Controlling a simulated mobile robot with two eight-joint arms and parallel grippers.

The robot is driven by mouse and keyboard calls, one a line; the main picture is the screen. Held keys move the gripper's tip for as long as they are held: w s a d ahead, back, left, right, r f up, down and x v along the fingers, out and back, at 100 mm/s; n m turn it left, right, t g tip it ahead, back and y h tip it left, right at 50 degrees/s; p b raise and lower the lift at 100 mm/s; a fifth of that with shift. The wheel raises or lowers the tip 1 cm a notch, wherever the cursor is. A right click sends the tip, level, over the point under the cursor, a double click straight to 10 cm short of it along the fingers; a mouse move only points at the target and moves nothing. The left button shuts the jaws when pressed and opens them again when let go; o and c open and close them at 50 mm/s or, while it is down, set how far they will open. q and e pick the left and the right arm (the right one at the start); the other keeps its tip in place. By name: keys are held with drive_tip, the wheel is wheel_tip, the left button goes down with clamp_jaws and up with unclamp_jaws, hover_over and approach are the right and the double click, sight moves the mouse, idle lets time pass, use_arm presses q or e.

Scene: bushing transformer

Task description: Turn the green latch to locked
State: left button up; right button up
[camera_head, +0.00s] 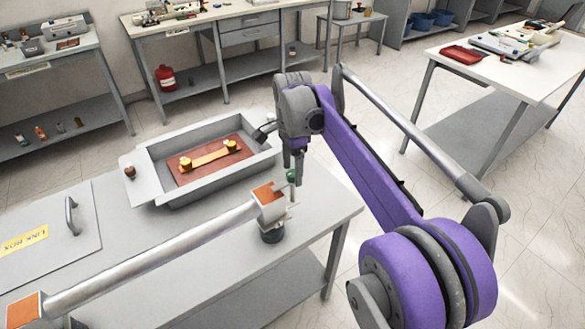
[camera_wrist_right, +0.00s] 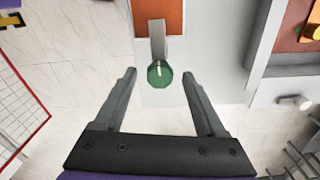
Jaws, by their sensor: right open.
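The green latch (camera_head: 292,176) shows as a small green knob beside the copper-coloured end of a grey tube, near the right part of the grey bench. My right gripper (camera_head: 294,164) is above and around it in the head view, partly hiding it. In the right wrist view the green latch (camera_wrist_right: 160,74) lies between the tips of the open fingers, with a visible gap on each side. It sits at the end of a light grey bar. Whether it is locked cannot be told. My left gripper is not in view.
The long grey tube (camera_head: 160,252) crosses the bench (camera_head: 290,270) diagonally. An open grey box (camera_head: 190,197) holding a copper plate (camera_head: 190,172) with a yellow bar stands behind. A lid (camera_head: 50,222) marked "LINK BOX" lies left. Floor is clear right of the bench.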

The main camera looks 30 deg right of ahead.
sight(292, 173)
wheel_tip(292, 173, up, 11)
drive_tip(key=shift+f+p, duration=0.2)
drive_tip(key=shift+p, duration=0.25)
idle(0.3)
